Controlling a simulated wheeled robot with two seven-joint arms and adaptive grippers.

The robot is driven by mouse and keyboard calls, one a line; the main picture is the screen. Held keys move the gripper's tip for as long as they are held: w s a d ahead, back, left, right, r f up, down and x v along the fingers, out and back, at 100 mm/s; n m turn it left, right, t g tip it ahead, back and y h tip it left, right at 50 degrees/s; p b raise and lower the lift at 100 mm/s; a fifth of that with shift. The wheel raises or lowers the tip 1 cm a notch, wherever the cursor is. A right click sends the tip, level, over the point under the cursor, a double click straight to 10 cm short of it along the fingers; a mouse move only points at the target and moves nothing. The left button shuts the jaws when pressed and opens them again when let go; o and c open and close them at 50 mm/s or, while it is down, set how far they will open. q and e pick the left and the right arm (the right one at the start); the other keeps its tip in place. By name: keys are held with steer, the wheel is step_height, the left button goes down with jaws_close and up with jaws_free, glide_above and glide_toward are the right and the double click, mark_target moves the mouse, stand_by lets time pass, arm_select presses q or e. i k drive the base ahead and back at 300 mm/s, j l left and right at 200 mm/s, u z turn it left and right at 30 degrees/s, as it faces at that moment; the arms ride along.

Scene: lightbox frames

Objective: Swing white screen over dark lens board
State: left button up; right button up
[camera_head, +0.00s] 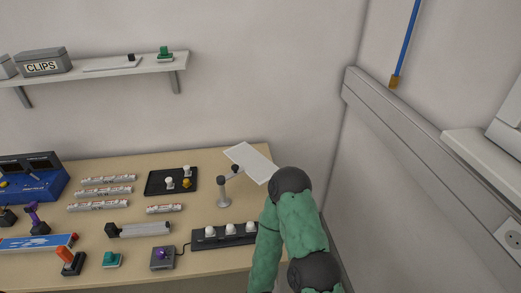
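The white screen (251,162) is a tilted pale rectangular panel at the back right of the table. It is joined by a short dark-jointed arm to a grey stand (223,195). A dark board (152,187) with white and yellow knob-like pieces lies to the left of the stand, clear of the screen. A long black strip (196,244) with several white domes lies in front of the stand; I cannot tell for sure which is the lens board. Neither gripper shows. My green right arm bends at the right, near the screen and the strip's right end.
Several printed white tubes (105,191) lie at the left. A wall shelf (130,65) hangs above. A wall closes off the right.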

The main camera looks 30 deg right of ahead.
mark_target(247, 160)
steer(key=z, duration=0.95)
